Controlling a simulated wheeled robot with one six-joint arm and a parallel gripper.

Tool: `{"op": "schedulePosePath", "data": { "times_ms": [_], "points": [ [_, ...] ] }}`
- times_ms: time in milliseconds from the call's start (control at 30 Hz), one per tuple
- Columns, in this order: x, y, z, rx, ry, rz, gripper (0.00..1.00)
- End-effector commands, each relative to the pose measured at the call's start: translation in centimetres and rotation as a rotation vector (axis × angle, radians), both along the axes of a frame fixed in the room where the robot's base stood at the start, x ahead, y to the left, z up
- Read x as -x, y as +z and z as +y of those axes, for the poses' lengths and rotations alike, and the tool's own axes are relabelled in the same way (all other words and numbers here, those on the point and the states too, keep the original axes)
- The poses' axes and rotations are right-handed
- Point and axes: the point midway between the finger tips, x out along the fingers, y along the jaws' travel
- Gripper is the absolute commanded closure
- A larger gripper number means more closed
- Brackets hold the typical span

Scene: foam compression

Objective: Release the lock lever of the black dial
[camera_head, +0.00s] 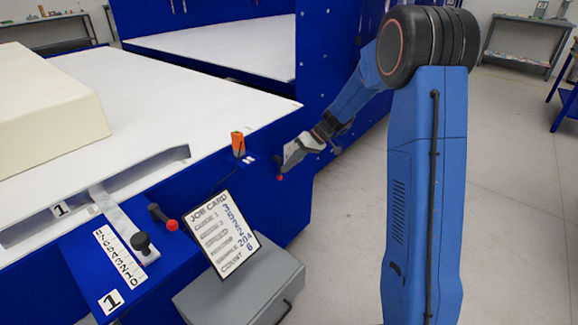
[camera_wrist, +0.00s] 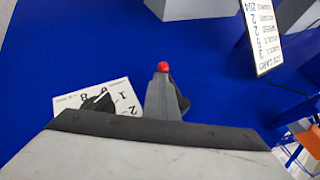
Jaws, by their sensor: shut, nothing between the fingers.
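The lock lever shows as a red ball (camera_wrist: 163,66) right at the tip of my gripper (camera_wrist: 162,78) in the wrist view; its stem is hidden. In the head view the red ball (camera_head: 280,178) sits just below my gripper (camera_head: 285,168). My gripper is shut and empty, its tip at or very near the ball; I cannot tell whether they touch. The black dial (camera_wrist: 98,103) lies left of my fingers on a white numbered plate (camera_wrist: 124,92), partly hidden by my gripper body. The dial is not visible in the head view.
An orange-topped item (camera_head: 238,142) stands on the blue ledge. A job card (camera_head: 223,233) leans above a grey cabinet (camera_head: 240,285). A second red-tipped lever (camera_head: 172,225) and black knob (camera_head: 141,243) are at the left, by a number strip. A foam block (camera_head: 50,100) lies on the white table.

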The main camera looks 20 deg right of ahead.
Motion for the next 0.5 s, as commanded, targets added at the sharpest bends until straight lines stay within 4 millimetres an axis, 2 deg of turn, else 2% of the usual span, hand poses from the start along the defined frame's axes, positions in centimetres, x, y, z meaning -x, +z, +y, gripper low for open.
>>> {"op": "schedulePosePath", "data": {
  "times_ms": [267, 500],
  "points": [
    [0.3, -0.6, 0.3, -0.137, -0.002, 0.103, 1.00],
    [0.8, -1.0, 1.0, -0.323, -0.002, 0.237, 1.00]
  ]
}}
